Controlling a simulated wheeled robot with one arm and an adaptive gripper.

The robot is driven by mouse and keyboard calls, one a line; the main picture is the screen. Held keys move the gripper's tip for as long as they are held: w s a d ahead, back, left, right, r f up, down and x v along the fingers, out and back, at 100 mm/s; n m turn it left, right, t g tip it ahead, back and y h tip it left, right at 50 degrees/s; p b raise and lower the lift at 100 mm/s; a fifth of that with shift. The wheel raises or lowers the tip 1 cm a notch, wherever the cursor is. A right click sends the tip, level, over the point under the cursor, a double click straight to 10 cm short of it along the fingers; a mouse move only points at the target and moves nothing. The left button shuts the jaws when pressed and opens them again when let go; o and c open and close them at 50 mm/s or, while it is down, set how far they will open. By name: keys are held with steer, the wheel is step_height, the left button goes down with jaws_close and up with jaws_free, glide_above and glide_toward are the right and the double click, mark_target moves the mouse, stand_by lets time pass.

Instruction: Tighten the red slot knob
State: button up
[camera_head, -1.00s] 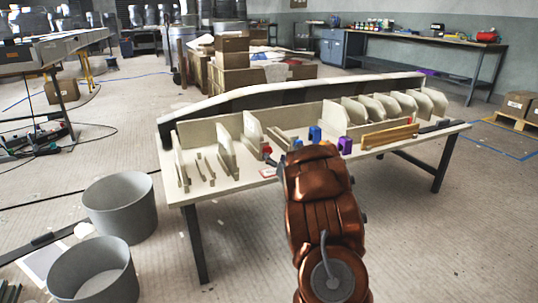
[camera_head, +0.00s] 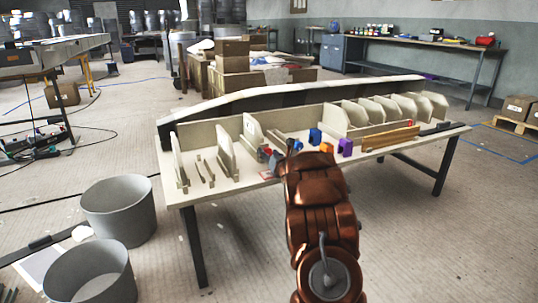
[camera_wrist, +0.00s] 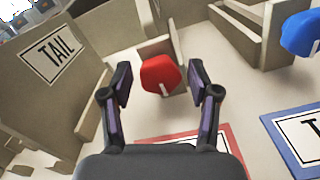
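The red slot knob (camera_wrist: 162,74) has a pale slot mark on its lower face and sits against a cream upright piece in the wrist view. In the head view it is a small red spot (camera_head: 267,151) near the table's front edge, partly hidden by my gripper. My gripper (camera_wrist: 160,80) is open. Its dark fingers are on either side of the knob in the picture, with a gap on both sides. I cannot tell how far beyond the fingertips the knob is.
A blue knob (camera_wrist: 301,33) is at the right, above a blue-edged card (camera_wrist: 296,133). A red-edged card (camera_wrist: 222,138) lies below the red knob. A cream panel labelled TAIL (camera_wrist: 55,49) stands at left. Cream ribs crowd the table (camera_head: 225,187).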

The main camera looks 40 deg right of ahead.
steer(key=c, duration=0.9)
steer(key=shift+m, duration=0.4)
steer(key=m+p, duration=0.2)
steer(key=m, duration=0.1)
steer(key=shift+r+m+p, duration=0.15)
steer(key=shift+m+p, duration=0.15)
steer(key=shift+m, duration=0.1)
steer(key=m+p, duration=0.3)
steer(key=m, duration=0.1)
steer(key=shift+d+m, duration=0.1)
steer(key=shift+m, duration=0.2)
steer(key=m+p, duration=0.4)
steer(key=shift+m, duration=0.3)
steer(key=m+p, duration=0.3)
steer(key=shift+m+p, duration=0.35)
steer(key=shift+m, duration=0.05)
steer(key=shift+f+m+p, duration=0.25)
steer(key=shift+m+p, duration=0.3)
steer(key=shift+m, duration=0.15)
